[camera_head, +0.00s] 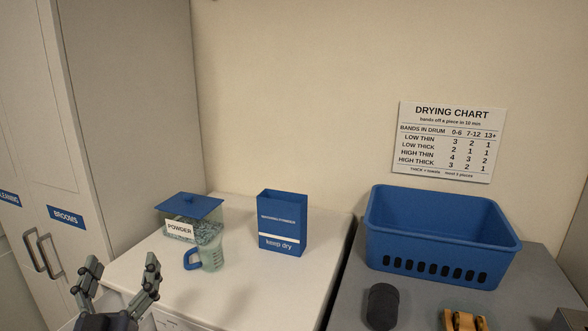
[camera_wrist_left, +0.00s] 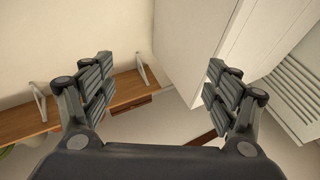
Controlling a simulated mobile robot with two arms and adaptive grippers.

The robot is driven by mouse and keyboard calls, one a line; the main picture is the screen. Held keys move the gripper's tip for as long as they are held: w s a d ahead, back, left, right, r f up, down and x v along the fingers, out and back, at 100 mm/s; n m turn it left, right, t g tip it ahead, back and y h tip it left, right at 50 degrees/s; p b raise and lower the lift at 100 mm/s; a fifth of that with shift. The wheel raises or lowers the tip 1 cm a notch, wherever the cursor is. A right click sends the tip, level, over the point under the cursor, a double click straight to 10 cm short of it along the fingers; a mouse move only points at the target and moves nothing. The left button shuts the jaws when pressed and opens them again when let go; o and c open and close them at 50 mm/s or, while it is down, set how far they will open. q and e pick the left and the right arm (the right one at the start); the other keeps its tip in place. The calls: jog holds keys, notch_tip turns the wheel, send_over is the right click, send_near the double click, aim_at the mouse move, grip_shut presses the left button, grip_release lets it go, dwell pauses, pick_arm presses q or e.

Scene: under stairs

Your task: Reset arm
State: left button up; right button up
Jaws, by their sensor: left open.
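My left gripper (camera_head: 118,283) is at the lower left of the head view, pointing up, with its fingers spread and nothing between them. It is in front of the white worktop's left part. In the left wrist view the same gripper (camera_wrist_left: 158,95) is open and empty, with a wall, a wooden shelf and white panels beyond it. My right gripper cannot be made out clearly in either view.
A lidded powder box (camera_head: 180,230), a clear cup with a blue handle (camera_head: 212,258) and a blue washing powder box (camera_head: 282,228) stand on the white top (camera_head: 300,285). A blue basket (camera_head: 440,245) and a dark cylinder (camera_head: 382,305) stand on the grey top. Cabinets (camera_head: 100,120) rise at left.

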pick_arm(q)
jog(key=s+f+n+g+y, duration=0.1)
jog(key=s+f+g, duration=0.35)
jog(key=f, duration=0.55)
jog(key=s+f+g+y, duration=0.1)
jog(key=s+f+g, duration=0.3)
jog(key=f, duration=0.6)
jog(key=s+d+f+m+g+h, duration=0.25)
jog(key=s+d+f+g, duration=0.25)
jog(key=s+f, duration=0.3)
jog(key=s+d+f+m+g+h, duration=0.25)
jog(key=s+d+f+g, duration=0.35)
jog(key=s, duration=0.5)
notch_tip(320, 180, down, 29)
jog(key=b, duration=0.5)
jog(key=s+a+f+g+b, duration=0.1)
jog(key=s+f+b, duration=0.1)
jog(key=s+f, duration=0.7)
jog(key=s+a+f+g+b, duration=0.1)
jog(key=s+a+f+b, duration=0.1)
jog(key=s+f, duration=0.7)
notch_tip(320, 180, down, 5)
jog(key=shift+a+r+b, duration=0.1)
jog(key=shift+a+b, duration=0.15)
jog(key=shift+b, duration=0.2)
